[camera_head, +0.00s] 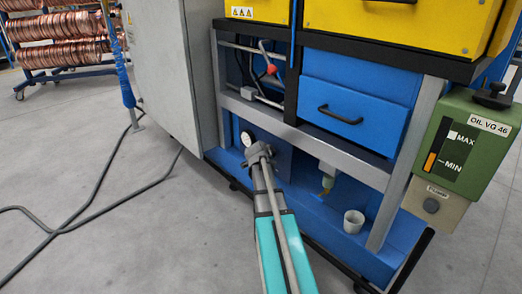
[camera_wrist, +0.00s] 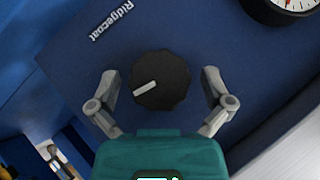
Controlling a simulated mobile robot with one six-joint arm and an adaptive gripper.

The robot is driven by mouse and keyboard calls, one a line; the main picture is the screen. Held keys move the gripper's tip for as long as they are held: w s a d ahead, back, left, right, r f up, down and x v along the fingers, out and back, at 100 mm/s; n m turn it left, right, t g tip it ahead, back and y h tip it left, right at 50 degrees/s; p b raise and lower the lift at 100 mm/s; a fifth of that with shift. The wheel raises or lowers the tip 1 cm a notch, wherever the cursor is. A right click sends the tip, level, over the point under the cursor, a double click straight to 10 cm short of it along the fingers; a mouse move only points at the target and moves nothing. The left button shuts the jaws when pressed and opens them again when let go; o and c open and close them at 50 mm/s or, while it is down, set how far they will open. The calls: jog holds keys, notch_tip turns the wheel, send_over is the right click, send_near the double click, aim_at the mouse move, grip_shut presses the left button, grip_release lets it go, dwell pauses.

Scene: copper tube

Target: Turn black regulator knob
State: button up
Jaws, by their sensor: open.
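The black regulator knob (camera_wrist: 160,80) is round with a scalloped edge and a white pointer mark. It sits on a dark blue panel (camera_wrist: 215,35) in the wrist view, and the pointer is toward the lower left of the knob. My gripper (camera_wrist: 163,85) is open, with one grey finger on each side of the knob and a visible gap on both sides. In the head view my gripper (camera_head: 260,150) is in front of the lower blue panel and hides the knob.
A round gauge (camera_wrist: 291,6) is at the upper right of the wrist view; it also shows in the head view (camera_head: 247,138). A grey frame rail (camera_head: 300,140) runs above my gripper. A white cup (camera_head: 354,221) stands to the right. Cables lie on the left floor.

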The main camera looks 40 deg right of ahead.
jog(key=shift+r+g, duration=0.1)
jog(key=shift+g, duration=0.2)
jog(key=shift+w+n+g+p, duration=0.15)
jog(key=shift+n+g+p, duration=0.35)
jog(key=shift+g+p, duration=0.15)
jog(key=n+g+p, duration=0.1)
jog(key=n+g, duration=0.1)
jog(key=g, duration=0.1)
jog(key=shift+g, duration=0.25)
jog(key=p+v, duration=1)
jog(key=v, duration=0.3)
jog(key=shift+a+r, duration=0.25)
jog(key=s+a+r+n+y+p, duration=0.1)
jog(key=s+a+n+y+p, duration=0.35)
jog(key=a, duration=0.75)
jog(key=s+a+r+n+g+y+p, duration=0.1)
jog(key=s+a+n+y, duration=0.1)
jog(key=s+a+n, duration=0.7)
jog(key=s+a+r+n+y+p, duration=0.1)
jog(key=s+a+n+y+p, duration=0.25)
jog(key=a, duration=1.05)
notch_tip(320, 180, up, 37)
jog(key=h+p, duration=0.1)
jog(key=p, duration=3.5)
jog(key=shift+w+n+p, duration=0.3)
jog(key=shift+w, duration=0.15)
